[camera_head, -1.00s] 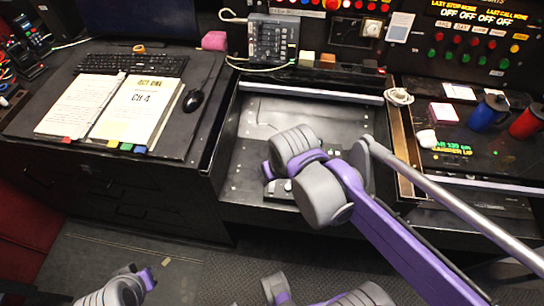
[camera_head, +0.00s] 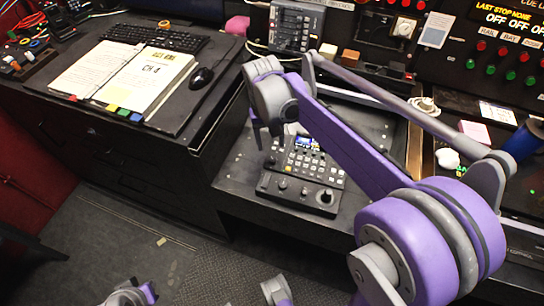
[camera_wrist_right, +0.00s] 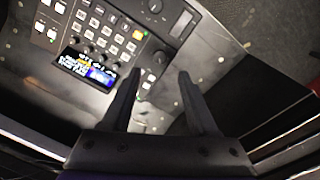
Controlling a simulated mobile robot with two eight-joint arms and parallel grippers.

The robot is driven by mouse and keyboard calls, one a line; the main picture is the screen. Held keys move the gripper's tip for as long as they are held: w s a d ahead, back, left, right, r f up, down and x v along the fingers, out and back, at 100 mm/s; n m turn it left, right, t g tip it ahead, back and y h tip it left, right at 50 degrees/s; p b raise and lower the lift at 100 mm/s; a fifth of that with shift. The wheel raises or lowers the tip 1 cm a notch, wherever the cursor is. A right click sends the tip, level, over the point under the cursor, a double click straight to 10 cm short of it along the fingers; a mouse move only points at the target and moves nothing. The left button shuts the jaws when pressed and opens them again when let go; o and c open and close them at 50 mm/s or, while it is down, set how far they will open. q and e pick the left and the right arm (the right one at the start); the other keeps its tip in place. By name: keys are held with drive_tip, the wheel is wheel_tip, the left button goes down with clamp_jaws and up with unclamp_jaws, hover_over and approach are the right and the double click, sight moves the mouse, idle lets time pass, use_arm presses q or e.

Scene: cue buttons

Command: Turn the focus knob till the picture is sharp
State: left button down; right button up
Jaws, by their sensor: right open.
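A black control panel (camera_head: 265,185) lies on the desk's lower middle part, with rows of buttons, small knobs and a joystick (camera_head: 326,197). Its small lit screen (camera_head: 308,144) also shows in the right wrist view (camera_wrist_right: 88,68); I cannot tell if its picture is sharp. Small knobs (camera_head: 282,185) sit along the panel's front; I cannot tell which is the focus knob. My right gripper (camera_head: 266,134) is at the panel's back left, pointing down. In the wrist view its two dark fingers (camera_wrist_right: 156,76) are apart with nothing between them. My left gripper's fingers are not visible.
An open binder (camera_head: 140,80), a keyboard (camera_head: 155,38) and a mouse (camera_head: 202,77) lie on the raised desk at left. A mixer (camera_head: 285,30) stands behind. A blue cup (camera_head: 524,140) stands at right. My right arm crosses above the desk's right part.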

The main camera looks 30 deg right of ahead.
sight(273, 159)
drive_tip(key=f, duration=0.5)
drive_tip(key=f+b, duration=0.1)
drive_tip(key=f, duration=0.1)
drive_tip(key=shift+s+d+f, duration=0.1)
drive_tip(key=shift+d+f, duration=0.2)
clamp_jaws()
